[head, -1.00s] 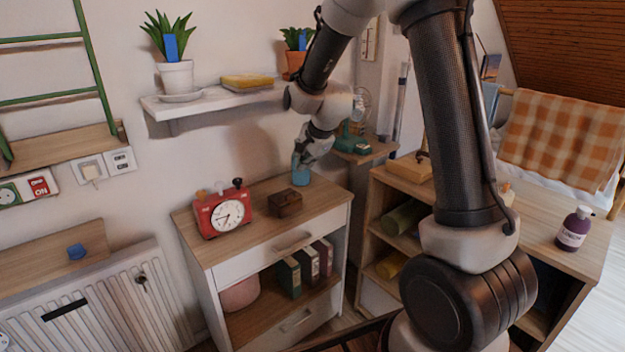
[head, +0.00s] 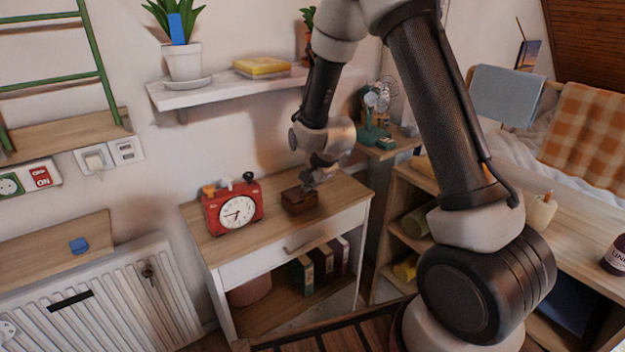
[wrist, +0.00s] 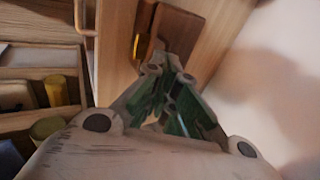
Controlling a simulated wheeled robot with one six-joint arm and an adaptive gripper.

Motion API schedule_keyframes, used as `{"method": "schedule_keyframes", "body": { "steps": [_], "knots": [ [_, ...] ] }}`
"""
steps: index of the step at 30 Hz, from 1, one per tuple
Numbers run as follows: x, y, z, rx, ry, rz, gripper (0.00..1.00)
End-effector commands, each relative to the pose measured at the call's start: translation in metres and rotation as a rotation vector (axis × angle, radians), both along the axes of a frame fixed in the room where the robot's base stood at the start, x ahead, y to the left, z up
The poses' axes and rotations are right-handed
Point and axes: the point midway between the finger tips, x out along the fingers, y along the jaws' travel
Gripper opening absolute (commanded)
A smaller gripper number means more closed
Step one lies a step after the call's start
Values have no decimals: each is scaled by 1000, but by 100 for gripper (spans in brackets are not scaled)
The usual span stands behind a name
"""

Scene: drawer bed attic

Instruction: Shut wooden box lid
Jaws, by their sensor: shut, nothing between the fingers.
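The small brown wooden box (head: 299,203) sits on top of the white cabinet with a wooden top (head: 257,224), right of the red clock. In the wrist view the box (wrist: 178,33) is at the top, with a brass-coloured piece on its left side. I cannot tell clearly how far the lid stands open. My gripper (head: 307,182) is at the back right of the box, very close to it; I cannot tell whether it touches. In the wrist view my gripper (wrist: 168,72) has its green fingers together and empty, just below the box.
A red alarm clock (head: 233,208) stands left of the box. A shelf (head: 215,95) with a potted plant and yellow sponge-like block is above. A green fan (head: 374,120) stands on a small ledge to the right. Open shelving (head: 402,205) is at the right.

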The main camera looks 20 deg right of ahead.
Motion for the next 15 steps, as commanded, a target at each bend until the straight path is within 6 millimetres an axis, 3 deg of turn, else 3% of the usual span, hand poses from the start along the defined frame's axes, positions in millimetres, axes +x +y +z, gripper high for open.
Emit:
{"method": "schedule_keyframes", "body": {
  "steps": [15],
  "knots": [
    [-2, -1, -16, -1, 3, 0, 0]
  ]
}}
